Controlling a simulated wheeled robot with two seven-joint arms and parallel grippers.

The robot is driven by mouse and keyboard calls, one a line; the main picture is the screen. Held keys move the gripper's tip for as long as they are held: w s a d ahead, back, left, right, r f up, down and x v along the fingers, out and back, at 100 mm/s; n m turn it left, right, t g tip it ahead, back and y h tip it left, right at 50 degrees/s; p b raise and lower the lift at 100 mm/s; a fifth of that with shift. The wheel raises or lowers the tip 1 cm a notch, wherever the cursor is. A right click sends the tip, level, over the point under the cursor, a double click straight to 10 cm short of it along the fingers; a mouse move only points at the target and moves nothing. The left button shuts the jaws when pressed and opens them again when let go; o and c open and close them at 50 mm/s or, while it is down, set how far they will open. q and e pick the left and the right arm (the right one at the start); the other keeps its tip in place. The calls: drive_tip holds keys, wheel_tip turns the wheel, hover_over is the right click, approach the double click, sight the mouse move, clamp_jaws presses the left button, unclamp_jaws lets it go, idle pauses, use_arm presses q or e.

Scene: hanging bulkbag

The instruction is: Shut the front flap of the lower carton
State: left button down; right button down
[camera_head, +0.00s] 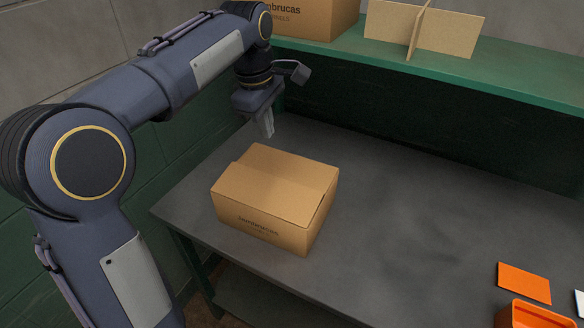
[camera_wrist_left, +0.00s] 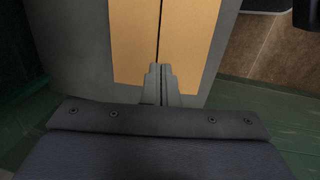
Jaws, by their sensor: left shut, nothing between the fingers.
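The lower carton (camera_head: 262,232), brown cardboard with dark lettering on its front face, stands on the grey table. Its top flaps lie across the opening, with a step at the left edge and a narrow dark gap at the right edge. I cannot tell whether the front flap (camera_head: 262,194) lies fully flat. My left gripper (camera_head: 268,130) is shut and empty, pointing down just behind the carton. In the left wrist view its fingertips (camera_wrist_left: 160,72) overlap the carton top (camera_wrist_left: 190,45), where a dark seam runs between two flaps. My right gripper is not in view.
A green shelf (camera_head: 500,80) runs along the back, bearing another carton (camera_head: 315,18) and a cardboard divider (camera_head: 450,32). An orange bin (camera_head: 530,315) and an orange sheet (camera_head: 524,282) are at the lower right. The table (camera_head: 410,220) right of the carton is clear.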

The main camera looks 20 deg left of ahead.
use_arm(q)
approach(272, 176)
drive_tip(key=f, duration=0.6)
drive_tip(key=shift+w+d+f, duration=0.25)
drive_tip(key=shift+w+f, duration=0.05)
drive_tip(key=shift+f, duration=0.1)
drive_tip(key=shift+w+f, duration=0.35)
drive_tip(key=shift+f, duration=0.4)
